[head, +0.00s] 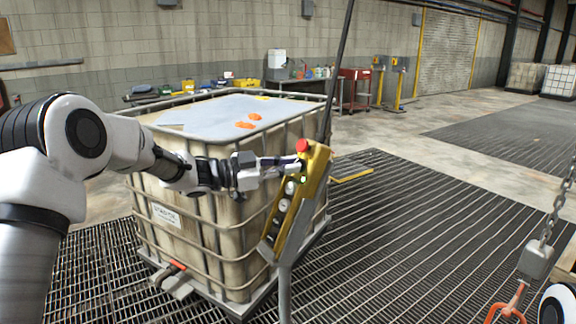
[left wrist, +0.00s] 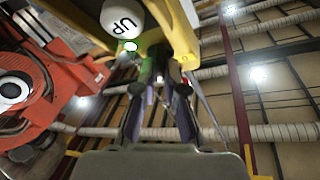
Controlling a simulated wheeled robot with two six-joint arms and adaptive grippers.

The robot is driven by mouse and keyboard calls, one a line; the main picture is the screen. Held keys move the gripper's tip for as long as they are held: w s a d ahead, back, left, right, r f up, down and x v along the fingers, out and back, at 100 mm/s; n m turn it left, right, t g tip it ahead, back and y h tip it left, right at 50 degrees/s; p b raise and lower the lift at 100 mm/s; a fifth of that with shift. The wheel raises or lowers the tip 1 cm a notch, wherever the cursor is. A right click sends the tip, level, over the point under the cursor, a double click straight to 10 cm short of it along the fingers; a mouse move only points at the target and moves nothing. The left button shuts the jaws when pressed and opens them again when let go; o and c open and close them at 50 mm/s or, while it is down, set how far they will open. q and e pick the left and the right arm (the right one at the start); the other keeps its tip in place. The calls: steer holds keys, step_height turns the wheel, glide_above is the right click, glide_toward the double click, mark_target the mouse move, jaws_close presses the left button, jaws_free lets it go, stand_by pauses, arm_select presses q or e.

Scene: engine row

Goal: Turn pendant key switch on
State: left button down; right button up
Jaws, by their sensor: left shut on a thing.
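The yellow pendant (head: 311,187) hangs tilted in front of the caged tank, with a red button (head: 302,146) at its top and several pale buttons down its face. My left gripper (head: 293,163) reaches the pendant's upper part, just below the red button. In the left wrist view, the gripper (left wrist: 160,85) is shut on the key switch, which is mostly hidden between its fingertips. A white button marked "UP" (left wrist: 122,18) and a lit green lamp (left wrist: 130,46) show beside it on the pendant (left wrist: 178,28). The key's exact angle cannot be seen. My right gripper is not in view.
A caged tank (head: 205,222) with orange pieces on its lid stands close behind my left arm. A chain with a hook block (head: 537,260) hangs at the right. The grated floor (head: 420,220) between them is clear.

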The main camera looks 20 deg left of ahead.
arm_select(q)
steer(key=c, duration=1.2)
jaws_free()
steer(key=shift+c, duration=0.2)
steer(key=v, duration=1.2)
